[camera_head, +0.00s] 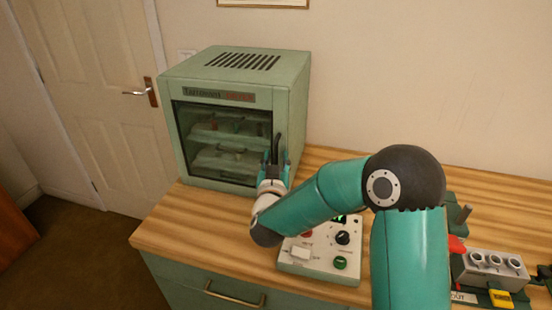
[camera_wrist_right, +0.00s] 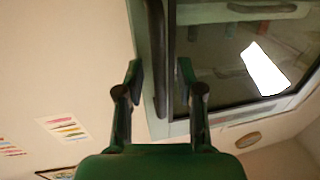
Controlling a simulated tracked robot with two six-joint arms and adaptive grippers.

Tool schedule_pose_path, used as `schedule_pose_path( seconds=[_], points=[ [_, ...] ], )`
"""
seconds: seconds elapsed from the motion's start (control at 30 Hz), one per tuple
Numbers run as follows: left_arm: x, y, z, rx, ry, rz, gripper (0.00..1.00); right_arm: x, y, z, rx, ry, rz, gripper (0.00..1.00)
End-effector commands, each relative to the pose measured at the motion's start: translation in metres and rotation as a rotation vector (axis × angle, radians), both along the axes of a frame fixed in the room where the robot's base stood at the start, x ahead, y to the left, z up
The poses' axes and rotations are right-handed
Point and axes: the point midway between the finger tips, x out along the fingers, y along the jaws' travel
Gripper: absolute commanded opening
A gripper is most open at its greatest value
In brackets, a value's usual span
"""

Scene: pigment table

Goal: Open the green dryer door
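The green dryer (camera_head: 236,78) stands on the wooden table, at the left in the head view. Its glass door (camera_head: 215,142) looks shut, with shelves showing behind it. My right gripper (camera_head: 272,160) is at the right edge of the door front and hides part of it. In the wrist view my right gripper (camera_wrist_right: 161,76) has its two fingers apart. The glass (camera_wrist_right: 215,65) lies right of the bar. My left gripper is not in view.
A white control box (camera_head: 320,262) with knobs sits on the wooden table (camera_head: 180,225), below my right arm. A grey holder with round openings (camera_head: 490,270) is at the far right. The table left of the box is clear. A white room door (camera_head: 95,85) stands behind at left.

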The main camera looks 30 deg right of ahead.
Motion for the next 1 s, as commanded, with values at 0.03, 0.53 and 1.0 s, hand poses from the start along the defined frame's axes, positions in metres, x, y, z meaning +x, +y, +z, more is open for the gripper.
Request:
schedule_pose_path(
  seconds=[0.03,0.53,1.0],
  points=[
    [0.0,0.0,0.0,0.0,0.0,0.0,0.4,0.0,0.0,0.0,0.0,0.0,0.0,0.37],
    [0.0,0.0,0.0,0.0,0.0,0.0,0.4,0.0,0.001,0.0,0.0,0.0,0.001,0.0],
    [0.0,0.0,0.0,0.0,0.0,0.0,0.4,0.009,0.011,0.0,-0.001,-0.002,-0.002,0.0]
  ],
)
